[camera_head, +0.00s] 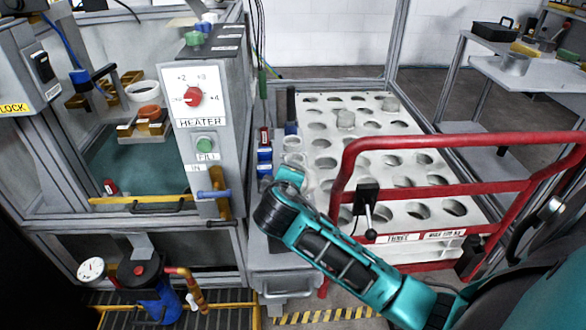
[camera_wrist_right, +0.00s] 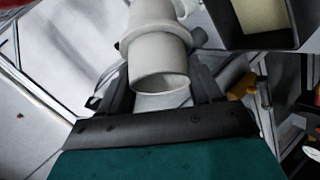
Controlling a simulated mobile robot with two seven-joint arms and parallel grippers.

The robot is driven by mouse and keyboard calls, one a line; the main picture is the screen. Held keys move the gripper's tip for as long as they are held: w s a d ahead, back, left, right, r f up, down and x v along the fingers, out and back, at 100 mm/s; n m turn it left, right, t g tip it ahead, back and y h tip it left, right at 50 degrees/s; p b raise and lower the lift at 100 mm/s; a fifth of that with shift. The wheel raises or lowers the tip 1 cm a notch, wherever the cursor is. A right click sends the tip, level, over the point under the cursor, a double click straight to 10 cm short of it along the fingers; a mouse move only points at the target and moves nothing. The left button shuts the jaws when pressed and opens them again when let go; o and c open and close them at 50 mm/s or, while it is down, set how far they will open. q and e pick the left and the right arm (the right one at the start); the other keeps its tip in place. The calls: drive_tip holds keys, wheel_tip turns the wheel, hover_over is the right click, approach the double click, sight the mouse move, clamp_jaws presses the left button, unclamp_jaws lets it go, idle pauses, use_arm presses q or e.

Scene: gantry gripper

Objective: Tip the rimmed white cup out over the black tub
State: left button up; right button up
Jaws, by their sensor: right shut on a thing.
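The rimmed white cup (camera_wrist_right: 160,65) is between the two dark fingers of my right gripper (camera_wrist_right: 164,88) in the right wrist view. Its raised rim is partway along its body, and its near end faces the wrist. My right gripper is shut on it. In the head view my right gripper (camera_head: 290,178) is beside the grey heater cabinet, and the held cup is hard to separate from pale cups there. A dark square tub (camera_wrist_right: 298,38) with something cream-coloured inside is at upper right in the wrist view, apart from the cup. My left gripper is not in view.
A red rail (camera_head: 440,140) stands over the front of a white rack (camera_head: 330,105) with many round holes. The heater cabinet (camera_head: 205,120) with a red knob is left of my gripper. A black box (camera_head: 493,31) sits on the far right table.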

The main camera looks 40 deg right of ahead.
drive_tip(key=r+y+p, duration=0.1)
drive_tip(key=p, duration=0.1)
drive_tip(key=r+g+y+p, duration=0.1)
drive_tip(key=p, duration=0.1)
drive_tip(key=shift+a+r+m, duration=0.2)
drive_tip(key=shift+r+m, duration=0.1)
drive_tip(key=shift+m, duration=0.1)
drive_tip(key=shift+p, duration=0.45)
drive_tip(key=r+y+p, duration=0.1)
drive_tip(key=p, duration=0.3)
drive_tip(key=shift+d+r+m+g+y, duration=0.1)
drive_tip(key=shift+r+m+g+y, duration=0.05)
drive_tip(key=shift+m+g+y, duration=0.2)
drive_tip(key=shift+d+m+y, duration=0.1)
drive_tip(key=shift+m+y, duration=0.15)
drive_tip(key=shift+y, duration=0.2)
drive_tip(key=shift+w+d+r+m+g+y, duration=0.15)
drive_tip(key=shift+r+m+g+y, duration=0.25)
drive_tip(key=shift+r+y, duration=0.7)
drive_tip(key=shift+r+m+g+y, duration=0.4)
drive_tip(key=shift+r+y, duration=0.4)
drive_tip(key=shift+y, duration=0.6)
